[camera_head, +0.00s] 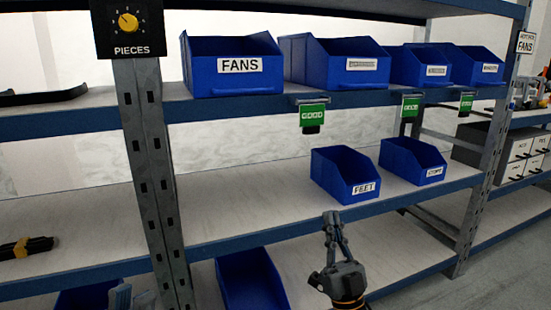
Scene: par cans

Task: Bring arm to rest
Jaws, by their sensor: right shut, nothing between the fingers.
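My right gripper (331,216) is at the lower middle, in front of the middle shelf's front edge. It points upward with its fingers together and nothing between them. Its wrist, dark with an orange ring, is cut by the bottom edge. Pale blue-grey pieces at the bottom left look like the tips of my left gripper (130,297). The picture's bottom edge cuts them off, so I cannot tell how its fingers stand.
Blue bins stand on the top shelf, including the FANS bin (235,80). The FEET bin (338,165) and another bin (412,155) stand on the middle shelf (250,205). A lower bin (250,285) is left of my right gripper. A metal post (155,170) rises at left.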

